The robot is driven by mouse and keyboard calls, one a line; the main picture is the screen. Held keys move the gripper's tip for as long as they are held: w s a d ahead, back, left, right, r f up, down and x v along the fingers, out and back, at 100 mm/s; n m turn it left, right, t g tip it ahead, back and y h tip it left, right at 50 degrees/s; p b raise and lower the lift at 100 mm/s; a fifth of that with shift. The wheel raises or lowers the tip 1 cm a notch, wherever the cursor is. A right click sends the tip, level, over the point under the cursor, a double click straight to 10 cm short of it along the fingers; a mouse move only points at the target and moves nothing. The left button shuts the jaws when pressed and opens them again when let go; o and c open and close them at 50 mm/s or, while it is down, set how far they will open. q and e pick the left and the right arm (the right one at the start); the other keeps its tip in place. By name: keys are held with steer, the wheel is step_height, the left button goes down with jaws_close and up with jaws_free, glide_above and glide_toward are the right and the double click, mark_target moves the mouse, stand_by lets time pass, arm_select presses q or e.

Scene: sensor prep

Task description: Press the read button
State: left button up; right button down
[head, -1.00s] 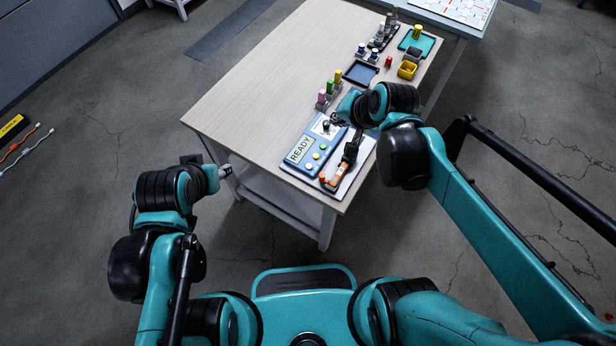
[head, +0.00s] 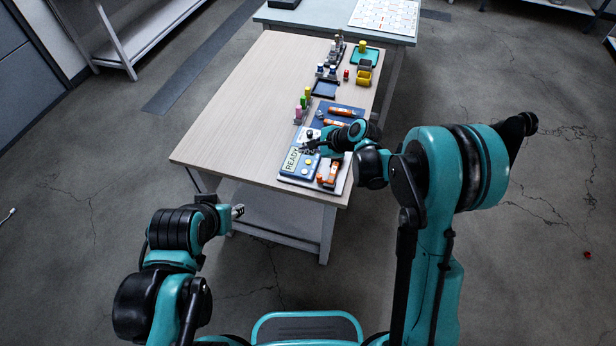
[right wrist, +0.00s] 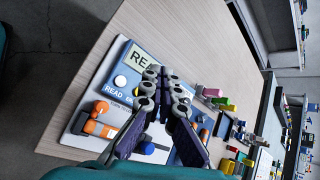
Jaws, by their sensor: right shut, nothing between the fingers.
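The blue reader panel (head: 294,171) with its READY display (head: 292,159) lies at the near right corner of the table. In the right wrist view its display (right wrist: 139,58) is partly hidden by my gripper. A round white button (right wrist: 120,81) on it sits just above the printed word READ. My right gripper (head: 310,146) is over the panel, shut and empty. In the right wrist view its fingertips (right wrist: 163,73) are beside the display, to the right of the white button; contact cannot be told. My left gripper (head: 238,211) hangs off the table's near left side; its jaws are too small to read.
Orange-and-white tools (head: 328,173) lie right of the panel, with more orange tools (head: 338,112) behind it. Coloured vials (head: 303,104), a dark tray (head: 325,89), yellow bins (head: 364,72) and a green tray (head: 374,58) stand farther back. The table's left side (head: 240,110) is clear.

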mark_target(306, 173)
steer(key=shift+f, duration=0.15)
step_height(306, 173, down, 9)
steer(key=b, duration=0.6)
steer(key=shift+r, duration=0.2)
steer(key=shift+b, duration=0.3)
stand_by(1.0)
steer(key=shift+f+b, duration=0.35)
steer(key=shift+f, duration=0.05)
steer(key=shift+f+b, duration=0.35)
steer(key=shift+b, duration=0.05)
stand_by(0.5)
steer(key=shift+r, duration=0.1)
steer(key=shift+r+p, duration=0.55)
steer(key=shift+r, duration=0.15)
steer(key=shift+r, duration=0.1)
